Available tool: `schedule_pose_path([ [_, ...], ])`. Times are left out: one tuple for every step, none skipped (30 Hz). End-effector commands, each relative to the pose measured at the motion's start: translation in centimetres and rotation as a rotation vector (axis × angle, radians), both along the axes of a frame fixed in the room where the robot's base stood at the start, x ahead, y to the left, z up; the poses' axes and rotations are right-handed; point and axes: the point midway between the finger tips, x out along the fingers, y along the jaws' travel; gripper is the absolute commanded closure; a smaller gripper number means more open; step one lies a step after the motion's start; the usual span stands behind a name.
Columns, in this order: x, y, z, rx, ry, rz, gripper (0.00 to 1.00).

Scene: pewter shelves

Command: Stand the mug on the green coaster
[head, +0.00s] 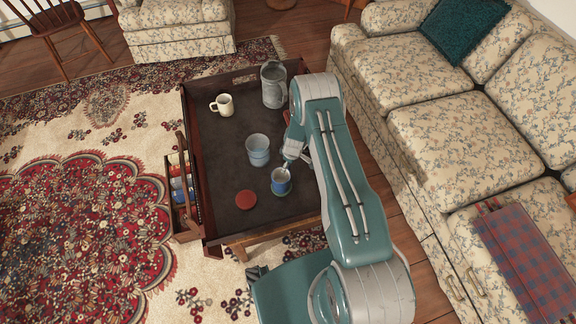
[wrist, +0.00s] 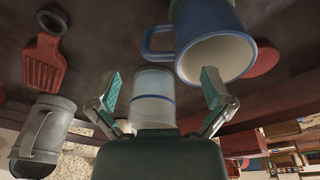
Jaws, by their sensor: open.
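A blue mug (head: 281,187) stands upright on the dark tray table, close to my gripper (head: 287,166). In the wrist view the blue mug (wrist: 225,22) shows its pale inside, with its handle towards the left. My gripper (wrist: 161,84) is open, with green fingertips spread. The right fingertip overlaps the mug's rim in the picture; I cannot tell whether they touch. A cream mug (head: 224,105) stands farther back on the left. A red round coaster (head: 246,199) lies left of the blue mug; it also shows in the wrist view (wrist: 266,62).
A clear blue-rimmed cup (head: 258,150) stands just behind the blue mug, and a grey metal pitcher (head: 273,86) at the back. A red slotted utensil (wrist: 43,66) shows in the wrist view. The tray table (head: 196,150) has raised edges; its left middle is bare.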

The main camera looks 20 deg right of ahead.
Motion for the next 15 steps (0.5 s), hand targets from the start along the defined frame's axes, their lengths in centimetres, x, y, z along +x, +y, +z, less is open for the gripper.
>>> schedule_pose_path([
  [0.0,-0.1,1.1,0.000,-0.003,0.000,0.00],
  [-0.1,-0.2,1.6,-0.001,-0.002,0.000,0.00],
  [-0.2,-0.2,2.3,-0.001,-0.002,0.000,0.00],
  [-0.3,-0.3,2.9,0.000,-0.001,0.000,0.00],
  [-0.3,-0.3,3.4,-0.001,-0.002,0.000,0.00],
  [-0.4,-0.4,4.2,-0.001,-0.002,0.001,0.00],
  [-0.5,-0.4,4.7,-0.001,-0.002,0.001,0.00],
  [-0.6,-0.5,5.2,-0.001,-0.002,0.001,0.00],
  [-0.7,-0.5,5.9,-0.001,-0.002,0.001,0.00],
  [-0.7,-0.6,6.4,-0.001,-0.002,0.001,0.00],
  [-0.8,-0.6,6.8,-0.001,-0.002,0.000,0.00],
  [-0.8,-0.7,7.3,-0.001,-0.002,0.000,0.00],
  [-0.9,-0.7,7.7,-0.001,-0.002,0.000,0.00],
  [-1.0,-0.7,7.9,-0.001,-0.001,0.000,0.00],
  [-1.0,-0.7,8.3,-0.001,-0.001,0.000,0.00],
])
